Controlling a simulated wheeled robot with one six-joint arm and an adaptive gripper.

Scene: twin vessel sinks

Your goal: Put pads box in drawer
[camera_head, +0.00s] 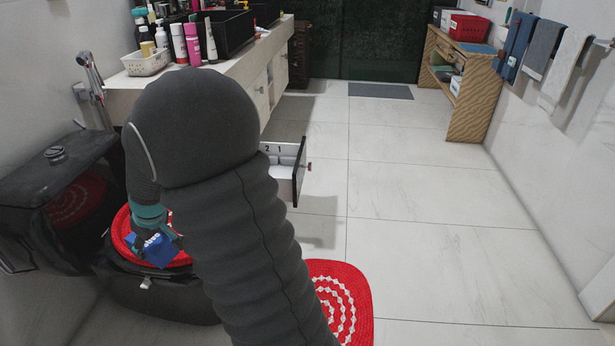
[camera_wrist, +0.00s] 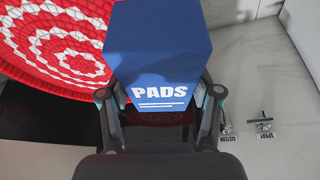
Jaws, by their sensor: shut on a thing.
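The pads box (camera_wrist: 160,55) is blue with white "PADS" lettering and fills the middle of the wrist view. It also shows as a blue shape in the head view (camera_head: 154,248). My gripper (camera_wrist: 160,112) is shut on it, with a finger on each side. In the head view my gripper (camera_head: 148,226) is over the red mat on the toilet lid (camera_head: 118,235); I cannot tell whether the box touches it. An open drawer (camera_head: 286,160) under the counter is to the right of my gripper, marked "2" and "1" inside. My arm hides part of the drawer.
The counter (camera_head: 245,62) holds bottles, a white basket (camera_head: 146,63) and black sinks. The toilet tank (camera_head: 60,190) stands at left. A red and white rug (camera_head: 345,290) lies on the floor. Open tiled floor extends right, towards a wooden shelf (camera_head: 475,95).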

